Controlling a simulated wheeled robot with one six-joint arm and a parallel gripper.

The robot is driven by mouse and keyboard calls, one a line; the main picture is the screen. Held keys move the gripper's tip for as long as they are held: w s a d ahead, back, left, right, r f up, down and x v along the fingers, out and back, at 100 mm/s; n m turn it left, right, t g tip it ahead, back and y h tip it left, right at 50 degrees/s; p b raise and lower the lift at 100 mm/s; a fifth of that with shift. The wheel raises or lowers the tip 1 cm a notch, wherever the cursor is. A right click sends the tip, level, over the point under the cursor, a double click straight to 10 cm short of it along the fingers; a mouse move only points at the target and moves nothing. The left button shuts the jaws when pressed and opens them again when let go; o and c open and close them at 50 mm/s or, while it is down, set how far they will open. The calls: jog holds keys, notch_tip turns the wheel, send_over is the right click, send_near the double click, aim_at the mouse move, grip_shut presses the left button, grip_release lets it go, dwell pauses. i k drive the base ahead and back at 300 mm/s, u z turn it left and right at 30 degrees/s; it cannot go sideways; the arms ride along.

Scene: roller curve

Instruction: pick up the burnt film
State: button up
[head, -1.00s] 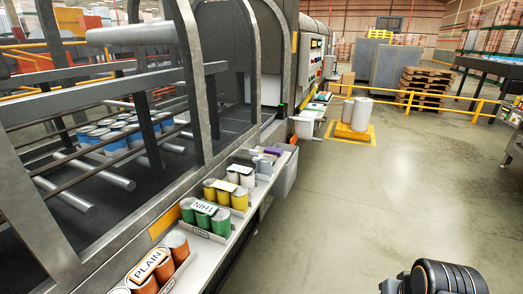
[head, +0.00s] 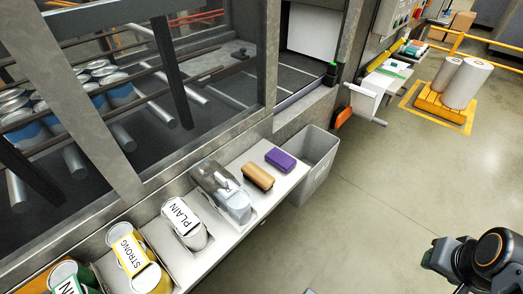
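A crumpled grey-brown translucent film (head: 212,176), which looks like the burnt film, lies over the far end of a pale can pack (head: 236,207) on the white side shelf (head: 262,208). I cannot tell whether it is loose or stuck to the cans. My gripper is not in view. Only a dark joint of my arm with an orange ring shows at the lower right, well apart from the shelf.
Packs marked PLAIN (head: 188,226) and STRONG (head: 139,260) stand nearer on the shelf. A brown block (head: 258,177), a purple block (head: 281,158) and a grey bin (head: 318,165) lie beyond. A metal machine frame (head: 165,190) borders the shelf.

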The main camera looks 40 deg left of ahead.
aim_at(207, 177)
jog(key=i, duration=1.85)
jog(key=u, duration=4.35)
jog(key=i, duration=0.5)
jog(key=u, duration=0.05)
